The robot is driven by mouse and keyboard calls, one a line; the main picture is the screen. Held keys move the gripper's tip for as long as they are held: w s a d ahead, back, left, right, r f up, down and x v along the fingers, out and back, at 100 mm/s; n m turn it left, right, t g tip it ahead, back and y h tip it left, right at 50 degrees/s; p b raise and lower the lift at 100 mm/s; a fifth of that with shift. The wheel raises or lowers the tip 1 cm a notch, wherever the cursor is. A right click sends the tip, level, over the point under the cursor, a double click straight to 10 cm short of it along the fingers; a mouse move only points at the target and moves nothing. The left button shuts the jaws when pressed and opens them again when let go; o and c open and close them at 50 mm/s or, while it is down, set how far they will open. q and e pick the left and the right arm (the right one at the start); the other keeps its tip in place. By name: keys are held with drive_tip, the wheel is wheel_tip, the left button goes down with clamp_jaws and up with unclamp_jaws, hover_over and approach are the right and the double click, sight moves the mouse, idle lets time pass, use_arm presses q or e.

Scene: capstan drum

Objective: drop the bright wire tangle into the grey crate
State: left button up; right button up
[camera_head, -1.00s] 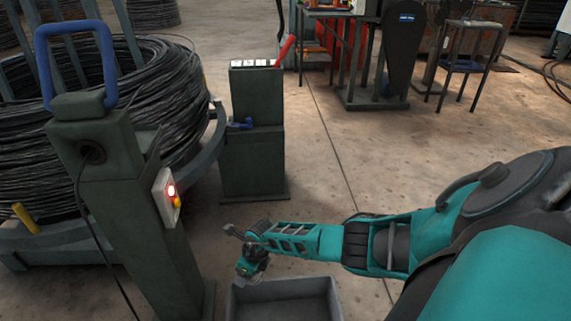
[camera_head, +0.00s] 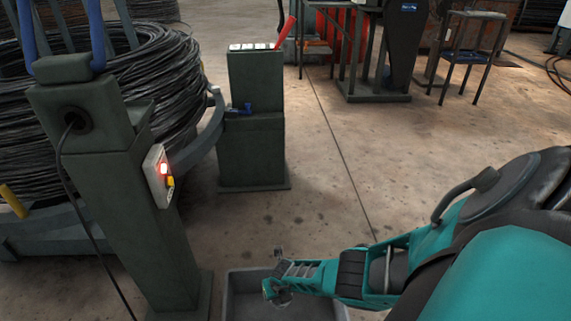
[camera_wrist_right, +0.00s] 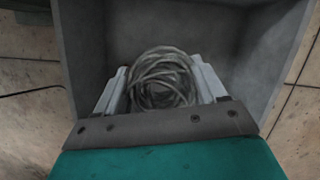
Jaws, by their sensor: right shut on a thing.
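The grey crate (camera_head: 232,300) is at the bottom middle of the head view, cut off by the lower edge. My right gripper (camera_head: 272,289) is over the crate opening there. In the right wrist view, its two pale fingers (camera_wrist_right: 160,82) are shut on the bright wire tangle (camera_wrist_right: 160,76), a rounded bundle of looped grey wire. The grey crate walls (camera_wrist_right: 88,35) surround the tangle in that view. I cannot tell whether the tangle touches the crate floor. My left gripper is in neither view.
A dark green post (camera_head: 125,180) with a red-lit switch box stands left of the crate. A control pedestal (camera_head: 252,150) with a red lever stands behind it. A large black wire coil (camera_head: 140,80) fills the back left. The floor right of the pedestal is clear.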

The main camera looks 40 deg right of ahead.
wheel_tip(320, 180, down, 2)
drive_tip(key=shift+b, duration=0.55)
drive_tip(key=shift+f, duration=0.2)
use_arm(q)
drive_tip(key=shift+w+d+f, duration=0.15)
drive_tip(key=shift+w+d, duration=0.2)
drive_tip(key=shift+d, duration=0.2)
use_arm(e)
drive_tip(key=o, duration=1.2)
drive_tip(key=shift+c, duration=0.2)
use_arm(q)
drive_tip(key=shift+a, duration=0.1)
use_arm(e)
drive_tip(key=shift+r, duration=0.15)
